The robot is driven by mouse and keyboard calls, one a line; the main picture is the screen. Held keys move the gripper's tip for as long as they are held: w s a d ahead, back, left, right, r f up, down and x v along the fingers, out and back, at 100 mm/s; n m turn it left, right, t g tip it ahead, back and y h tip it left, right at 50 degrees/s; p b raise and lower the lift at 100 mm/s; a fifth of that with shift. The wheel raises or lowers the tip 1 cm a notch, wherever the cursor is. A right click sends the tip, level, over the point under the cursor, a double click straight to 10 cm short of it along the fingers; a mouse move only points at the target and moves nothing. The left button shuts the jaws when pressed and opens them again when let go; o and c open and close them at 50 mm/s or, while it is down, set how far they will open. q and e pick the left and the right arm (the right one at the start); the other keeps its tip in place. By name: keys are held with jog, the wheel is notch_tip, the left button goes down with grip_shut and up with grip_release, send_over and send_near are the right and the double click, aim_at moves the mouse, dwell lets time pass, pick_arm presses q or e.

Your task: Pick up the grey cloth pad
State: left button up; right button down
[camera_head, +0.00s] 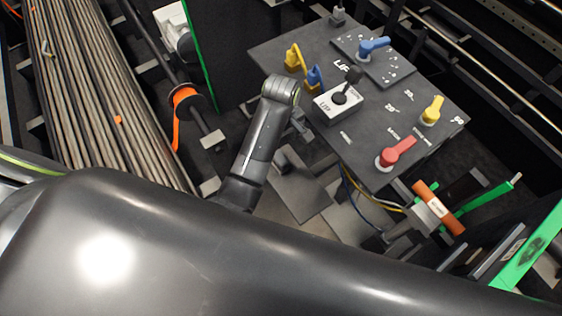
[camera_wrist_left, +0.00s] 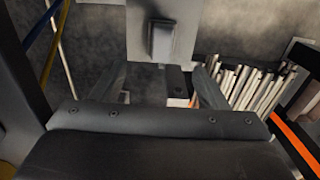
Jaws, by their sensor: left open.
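I cannot pick out the grey cloth pad for certain in either view. My left gripper (camera_head: 300,122) is partly hidden behind its own arm, beside the near left edge of the dark control panel. In the left wrist view its two fingers stand apart (camera_wrist_left: 164,88), with nothing held between them. Ahead of them is a light grey plate (camera_wrist_left: 180,22) with a small dark grey block (camera_wrist_left: 162,40) on its face. The block is apart from the fingers. My right gripper does not show.
The control panel (camera_head: 365,145) carries a white joystick box (camera_head: 338,103), a red handle (camera_head: 397,151), a yellow handle (camera_head: 432,110) and blue levers. Loose wires (camera_head: 365,195) hang under it. An orange cylinder (camera_head: 438,208) and green bars stand at right. Long rods (camera_head: 95,85) lie at left.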

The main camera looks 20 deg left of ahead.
pick_arm(q)
send_over(281, 158)
notch_tip(281, 158, down, 5)
jog(key=shift+a+r, duration=0.1)
jog(key=shift+f+p, duration=0.5)
jog(key=shift+f, duration=0.25)
notch_tip(281, 158, down, 3)
jog(key=shift+s, duration=0.1)
jog(key=shift+f, duration=0.55)
jog(key=c, duration=1.1)
jog(key=shift+o, duration=0.2)
jog(key=shift+r+p, duration=0.15)
jog(key=shift+p, duration=0.2)
